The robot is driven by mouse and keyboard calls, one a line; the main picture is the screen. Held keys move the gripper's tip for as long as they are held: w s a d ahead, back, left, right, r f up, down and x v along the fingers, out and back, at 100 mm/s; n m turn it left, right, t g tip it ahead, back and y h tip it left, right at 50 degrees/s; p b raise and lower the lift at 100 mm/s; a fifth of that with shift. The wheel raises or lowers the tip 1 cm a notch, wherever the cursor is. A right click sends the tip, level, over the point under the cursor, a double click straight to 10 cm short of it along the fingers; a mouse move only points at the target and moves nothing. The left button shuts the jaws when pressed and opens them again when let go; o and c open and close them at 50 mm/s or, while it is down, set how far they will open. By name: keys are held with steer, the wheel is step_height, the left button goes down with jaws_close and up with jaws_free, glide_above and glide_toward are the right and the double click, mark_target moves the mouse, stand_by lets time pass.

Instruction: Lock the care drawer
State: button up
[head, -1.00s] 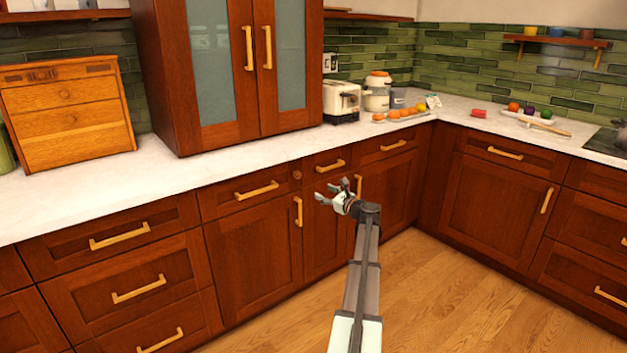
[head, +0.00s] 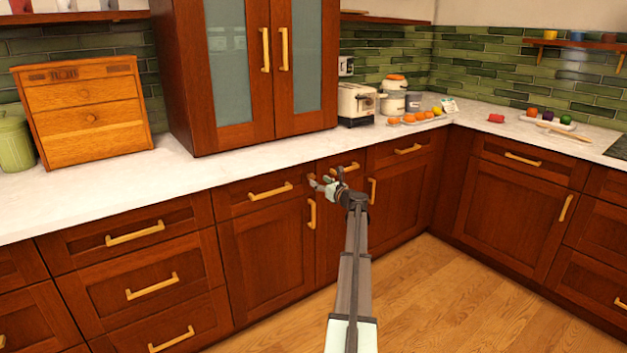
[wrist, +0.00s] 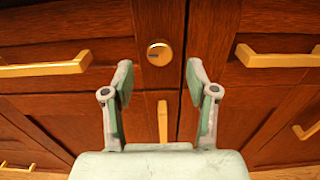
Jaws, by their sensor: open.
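A round brass lock knob (wrist: 159,53) with a dark, roughly horizontal slot mark is on a narrow wood strip between two drawer fronts. The left drawer has a bar handle (wrist: 45,67), also seen in the head view (head: 270,192); the right drawer has another handle (wrist: 278,57). No label shows which is the care drawer. Both drawers look shut. My gripper (wrist: 158,82) is open and empty, its fingers on either side of the knob in the picture; I see no contact. In the head view my gripper (head: 320,181) is at the cabinet front and largely hides the knob.
A cabinet door handle (head: 312,213) is just below my gripper, and another (head: 372,190) stands to its right. The white counter (head: 240,163) overhangs above, carrying a tall glass-door cabinet (head: 245,70), a toaster (head: 357,104) and a wooden drawer box (head: 85,110). The floor (head: 420,300) is clear.

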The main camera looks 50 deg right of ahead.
mark_target(313, 177)
steer(key=shift+x, duration=2.65)
steer(key=shift+c, duration=0.3)
jaws_close()
